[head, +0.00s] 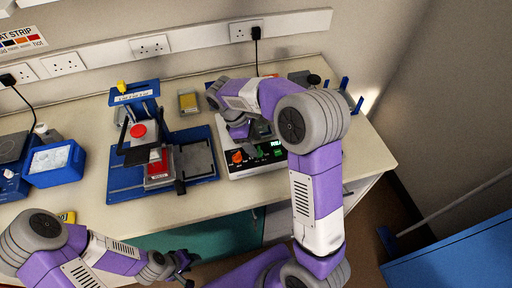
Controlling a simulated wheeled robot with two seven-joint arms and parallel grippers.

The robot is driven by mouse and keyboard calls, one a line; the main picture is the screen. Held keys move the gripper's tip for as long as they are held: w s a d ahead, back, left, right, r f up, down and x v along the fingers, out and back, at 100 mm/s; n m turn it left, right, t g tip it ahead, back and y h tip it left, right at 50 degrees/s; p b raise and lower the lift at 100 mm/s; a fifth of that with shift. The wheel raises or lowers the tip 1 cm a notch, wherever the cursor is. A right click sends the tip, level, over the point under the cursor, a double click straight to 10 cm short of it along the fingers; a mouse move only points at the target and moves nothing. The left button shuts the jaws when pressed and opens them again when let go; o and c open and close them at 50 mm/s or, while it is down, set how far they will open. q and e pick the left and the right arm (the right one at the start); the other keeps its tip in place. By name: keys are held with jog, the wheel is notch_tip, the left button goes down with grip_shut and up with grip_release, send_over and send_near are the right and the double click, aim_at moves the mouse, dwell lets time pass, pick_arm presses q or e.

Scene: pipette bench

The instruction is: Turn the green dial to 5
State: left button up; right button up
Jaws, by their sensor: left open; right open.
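A white device (232,171) with a black front panel stands on the bench right of centre. An orange dial (237,157) is on the left of its panel. A green patch (278,153) to its right looks like the green dial, below lit green lettering; its setting is too small to read. My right gripper (243,132) is over the device, behind and above the panel, and is open; my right arm covers its fingers in part and the device's right side. My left gripper (183,264) is open and empty in front of the bench edge, far from the device.
A blue stand with a red button (138,131) and a grey plate stands left of the device. A blue tub (56,177) is at the far left. Blue upright prongs (344,83) stand at the right. The front bench strip is mostly clear.

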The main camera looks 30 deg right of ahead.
jog(key=shift+x, duration=1.3)
jog(key=c, duration=1)
jog(key=shift+r+m+g+y+p, duration=0.15)
jog(key=shift+m+g+y+p, duration=0.15)
jog(key=shift+m+p, duration=0.65)
jog(key=shift+c, duration=0.2)
jog(key=m+p, duration=0.1)
jog(key=m, duration=0.1)
jog(key=shift+w+d+m+y+p, duration=0.1)
jog(key=shift+m+y+p, duration=0.2)
jog(key=shift+m+y, duration=0.1)
jog(key=shift+d+m+g+y+p, duration=0.1)
jog(key=shift+m+g+y+p, duration=0.5)
jog(key=shift+m, duration=0.65)
jog(key=shift+m+y+p, duration=0.4)
jog(key=shift+m+p, duration=0.3)
jog(key=shift+m, duration=0.7)
